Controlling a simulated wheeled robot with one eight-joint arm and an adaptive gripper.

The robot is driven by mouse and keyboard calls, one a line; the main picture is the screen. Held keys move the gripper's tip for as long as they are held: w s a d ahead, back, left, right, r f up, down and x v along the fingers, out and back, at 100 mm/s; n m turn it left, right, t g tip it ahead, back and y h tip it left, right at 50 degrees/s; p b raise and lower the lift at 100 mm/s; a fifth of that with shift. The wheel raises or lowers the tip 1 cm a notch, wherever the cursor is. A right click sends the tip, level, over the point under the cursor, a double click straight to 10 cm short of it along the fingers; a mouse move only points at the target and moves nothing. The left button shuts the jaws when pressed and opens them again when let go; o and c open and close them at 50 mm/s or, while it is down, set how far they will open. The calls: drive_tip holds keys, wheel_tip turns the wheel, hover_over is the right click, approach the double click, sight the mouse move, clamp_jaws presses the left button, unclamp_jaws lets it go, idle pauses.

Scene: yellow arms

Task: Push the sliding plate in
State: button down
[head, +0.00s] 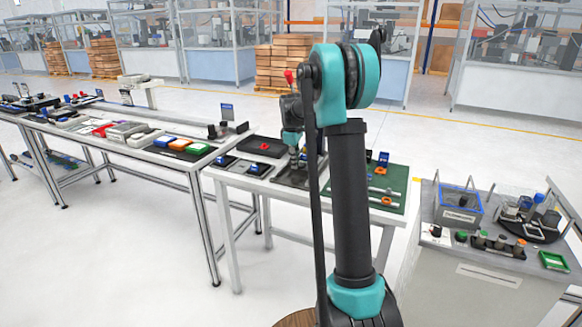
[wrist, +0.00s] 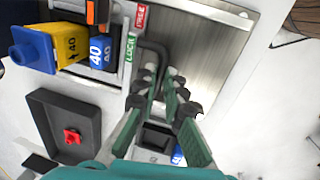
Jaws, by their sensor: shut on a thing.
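The sliding plate (wrist: 215,50) is a bare brushed-metal sheet at the top of the wrist view; in the head view its area is partly behind my arm. A dark bent bar (wrist: 155,48) stands at the plate's left side. My gripper (wrist: 162,80) has its two fingers close together around the lower part of this bar, which they partly hide. Green LOCK (wrist: 130,48) and red FREE (wrist: 140,17) labels sit just left of the bar. In the head view my gripper (head: 295,155) is low over the table's middle.
A yellow block marked 40 (wrist: 70,42) with a blue end and a blue block (wrist: 100,50) are left of the labels. A black tray (wrist: 65,125) holds a red knob (wrist: 73,137). A green mat (head: 395,185) lies right on the table.

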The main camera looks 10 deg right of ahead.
drive_tip(key=shift+w+d, duration=0.1)
drive_tip(key=shift+w, duration=0.1)
drive_tip(key=c, duration=1.6)
unclamp_jaws()
wheel_tip(320, 180, up, 12)
drive_tip(key=s+a, duration=0.1)
drive_tip(key=shift+s, duration=0.4)
drive_tip(key=shift+f, duration=0.15)
drive_tip(key=s+a+f+m+t, duration=0.1)
drive_tip(key=s+f+m, duration=0.2)
drive_tip(key=s+f, duration=0.4)
drive_tip(key=s+f+m, duration=0.4)
drive_tip(key=s+f, duration=0.3)
drive_tip(key=s, duration=1.2)
drive_tip(key=s+a+f+m+t+y, duration=0.1)
drive_tip(key=s+f+m, duration=0.3)
drive_tip(key=s, duration=0.9)
wheel_tip(320, 180, down, 4)
drive_tip(key=shift+a+r+t, duration=0.2)
drive_tip(key=shift+a+t, duration=0.1)
